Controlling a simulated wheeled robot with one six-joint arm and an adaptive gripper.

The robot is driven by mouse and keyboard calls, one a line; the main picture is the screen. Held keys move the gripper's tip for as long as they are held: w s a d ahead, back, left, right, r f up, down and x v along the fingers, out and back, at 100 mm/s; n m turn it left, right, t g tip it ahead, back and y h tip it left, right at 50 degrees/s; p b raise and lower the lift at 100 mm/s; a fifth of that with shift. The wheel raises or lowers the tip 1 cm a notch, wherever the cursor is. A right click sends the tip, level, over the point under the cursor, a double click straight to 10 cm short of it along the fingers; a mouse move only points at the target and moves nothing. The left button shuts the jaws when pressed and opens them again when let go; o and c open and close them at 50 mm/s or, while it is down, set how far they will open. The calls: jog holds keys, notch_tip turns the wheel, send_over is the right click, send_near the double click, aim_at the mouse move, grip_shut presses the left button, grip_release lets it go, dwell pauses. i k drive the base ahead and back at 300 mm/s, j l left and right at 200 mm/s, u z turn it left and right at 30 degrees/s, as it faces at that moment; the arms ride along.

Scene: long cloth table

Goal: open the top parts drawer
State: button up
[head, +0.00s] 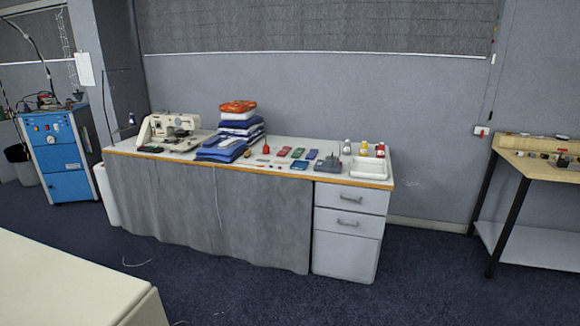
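A white drawer unit (347,254) stands under the right end of the long table. Its top drawer (334,193) has a grey bar handle (351,198) and its front looks flush, so it appears closed. A second drawer (331,217) with a similar handle (349,224) is just below it and also looks closed. A larger plain front is beneath them. My gripper is not in view, and nothing touches the handles.
The long table (298,174) carries a sewing machine (168,131), folded fabric (228,143), several small items and a white tray (367,167). Grey cloth (195,210) hangs left of the drawers. Dark carpet (430,270) lies open before them. A pale surface (65,285) fills the lower left; a workbench (535,166) stands right.

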aim_at(367, 201)
jog(key=i+j+z, duration=0.15)
jog(key=i, duration=0.35)
jog(key=i+z, duration=0.1)
jog(key=i, duration=0.4)
jog(key=i+j+z, duration=0.15)
jog(key=i, duration=0.35)
jog(key=i+j+z, duration=0.4)
jog(key=i, duration=0.2)
jog(key=i+j+z, duration=0.4)
jog(key=j, duration=0.3)
jog(key=i+j, duration=0.25)
jog(key=k+j+u, duration=0.05)
